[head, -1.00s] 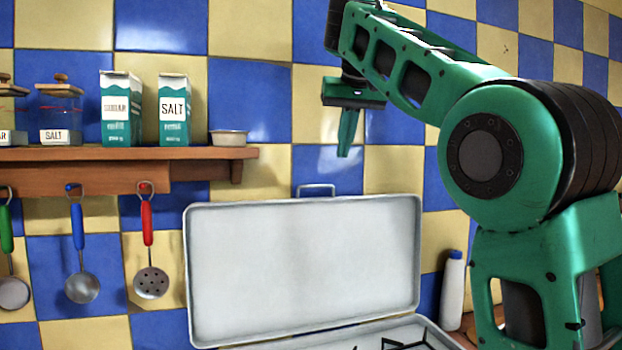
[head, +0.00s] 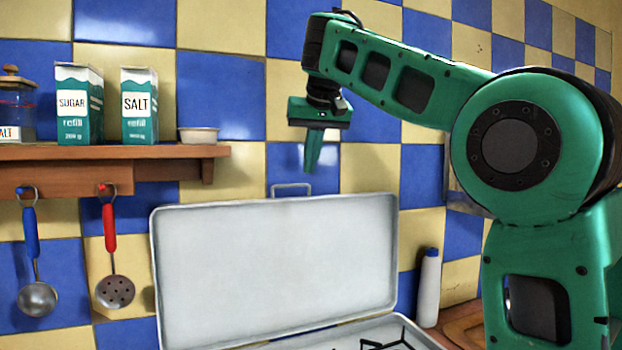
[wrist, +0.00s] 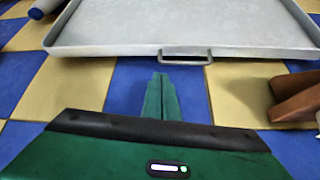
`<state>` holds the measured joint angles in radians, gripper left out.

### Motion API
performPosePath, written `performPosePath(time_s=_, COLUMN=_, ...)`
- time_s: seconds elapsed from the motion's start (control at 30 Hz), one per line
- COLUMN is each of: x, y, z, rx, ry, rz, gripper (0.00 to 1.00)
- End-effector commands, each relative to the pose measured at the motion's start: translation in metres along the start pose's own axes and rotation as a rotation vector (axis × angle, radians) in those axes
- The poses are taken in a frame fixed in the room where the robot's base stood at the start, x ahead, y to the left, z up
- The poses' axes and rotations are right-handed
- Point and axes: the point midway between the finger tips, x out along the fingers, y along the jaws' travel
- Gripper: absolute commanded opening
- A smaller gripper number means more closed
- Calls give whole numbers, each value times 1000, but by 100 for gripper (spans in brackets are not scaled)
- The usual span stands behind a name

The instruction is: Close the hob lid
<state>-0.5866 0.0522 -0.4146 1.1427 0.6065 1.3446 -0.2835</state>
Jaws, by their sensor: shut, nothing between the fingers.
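The hob lid (head: 275,270) is a pale grey metal panel standing open, upright at the back of the hob (head: 395,338). A small handle (head: 291,188) sits on its top edge. My gripper (head: 308,170) points down above the lid's top edge, a little to the right of the handle, with its fingers together and empty. In the wrist view, my fingertips (wrist: 163,76) are just short of the handle (wrist: 186,57), with no clear contact. The lid's edge (wrist: 110,50) fills the top of that view.
A wooden shelf (head: 110,152) on the left holds a sugar carton (head: 78,105), a salt carton (head: 139,106), a jar and a small bowl (head: 198,135). A blue ladle (head: 33,260) and a red skimmer (head: 111,250) hang below. A white bottle (head: 428,290) stands right of the lid.

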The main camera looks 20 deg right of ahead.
Motion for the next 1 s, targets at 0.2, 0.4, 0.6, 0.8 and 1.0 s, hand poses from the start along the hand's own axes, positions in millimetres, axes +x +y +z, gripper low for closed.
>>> performPosePath(time_s=0.2, x=22, y=2, z=1, rx=3, ry=-2, rz=3, gripper=0)
performPosePath(time_s=0.4, x=36, y=0, z=2, rx=1, ry=-2, rz=0, gripper=0)
performPosePath(time_s=0.6, x=39, y=0, z=2, rx=3, ry=0, rz=0, gripper=0)
performPosePath(time_s=0.8, x=39, y=13, z=0, rx=5, ry=1, rz=2, gripper=0)
performPosePath(time_s=1.0, x=35, y=-9, z=6, rx=-10, ry=17, rz=-11, gripper=0)
